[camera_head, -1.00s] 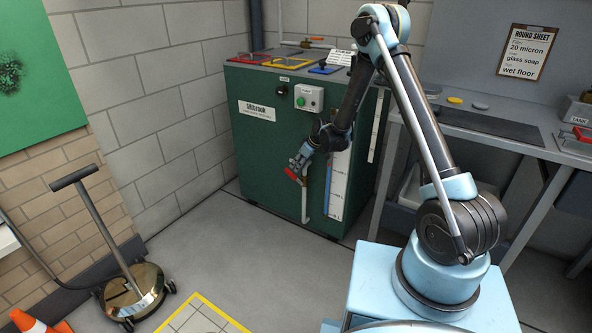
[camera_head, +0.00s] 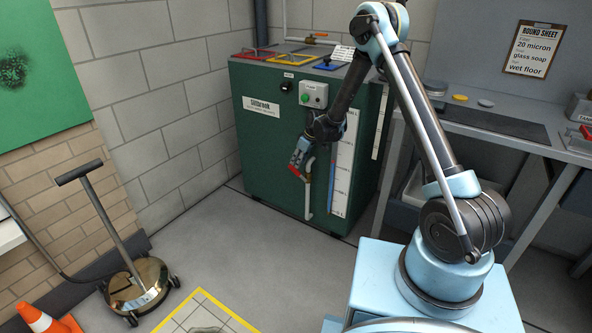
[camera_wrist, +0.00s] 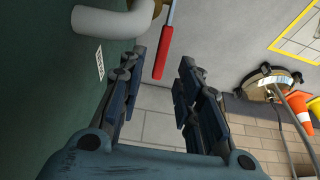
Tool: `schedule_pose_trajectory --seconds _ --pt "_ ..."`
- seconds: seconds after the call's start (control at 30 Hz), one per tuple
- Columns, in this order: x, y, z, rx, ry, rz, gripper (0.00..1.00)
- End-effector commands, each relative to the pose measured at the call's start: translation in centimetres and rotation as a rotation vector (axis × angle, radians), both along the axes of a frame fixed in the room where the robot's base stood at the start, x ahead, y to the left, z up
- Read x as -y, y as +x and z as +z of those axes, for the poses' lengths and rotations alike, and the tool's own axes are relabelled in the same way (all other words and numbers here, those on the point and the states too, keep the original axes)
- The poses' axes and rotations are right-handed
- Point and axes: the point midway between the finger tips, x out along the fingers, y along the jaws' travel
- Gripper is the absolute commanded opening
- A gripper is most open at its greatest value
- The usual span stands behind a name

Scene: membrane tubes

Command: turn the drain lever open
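The drain lever has a red handle (camera_wrist: 162,54) on a thin metal stem beside a brass fitting and a grey pipe bend. In the head view the red handle (camera_head: 294,170) shows low on the front of the green tank (camera_head: 262,150), by the top of the drain pipe (camera_head: 308,200). My gripper (camera_wrist: 164,66) is open, with one finger on each side of the handle in the wrist view. A gap shows on both sides of the handle. In the head view my gripper (camera_head: 300,156) is at the lever and partly covers the fitting.
A control box with a green button (camera_head: 313,95) sits above my gripper on the tank front. A level gauge strip (camera_head: 342,165) is just right of it. A brass floor cleaner (camera_head: 137,287) and an orange cone (camera_head: 40,320) stand at left. Floor before the tank is clear.

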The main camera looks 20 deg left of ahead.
Motion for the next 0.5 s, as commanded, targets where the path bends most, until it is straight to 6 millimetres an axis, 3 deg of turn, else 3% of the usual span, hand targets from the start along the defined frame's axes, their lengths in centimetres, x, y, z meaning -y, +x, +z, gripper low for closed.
schedule_pose_trajectory --seconds 0.5 --pt "-2.2 0.6 -5.5 0.000 0.001 0.001 0.32"
